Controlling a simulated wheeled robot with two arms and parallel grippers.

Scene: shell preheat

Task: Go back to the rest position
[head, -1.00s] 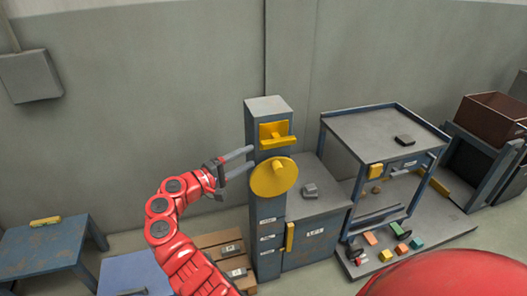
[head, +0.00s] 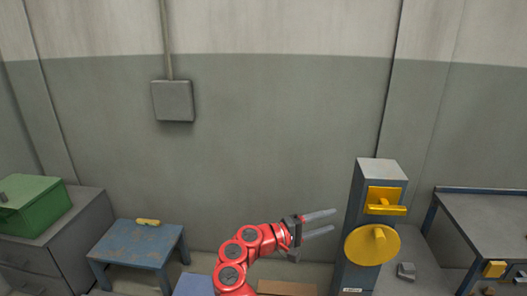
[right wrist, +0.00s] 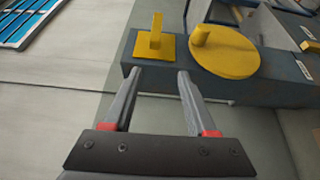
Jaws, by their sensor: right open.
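My right gripper (head: 333,221) is open and empty, its two grey fingers pointing right toward the blue-grey post. The post (head: 362,185) carries a yellow lever bracket (head: 385,200) and, below it, a round yellow disc with a knob (head: 365,246). In the head view the fingertips end just left of the post, apart from it. In the right wrist view the open fingers (right wrist: 160,75) reach toward the post's edge, with the yellow bracket (right wrist: 155,47) and disc (right wrist: 226,53) beyond them; contact cannot be told. My left gripper is not in view.
A blue table (head: 130,243) holds a small yellow piece (head: 147,222). A green box (head: 38,208) sits on a grey cabinet (head: 80,225) at far left. A workbench (head: 490,213) stands right of the post. The wall behind has a grey box (head: 173,101).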

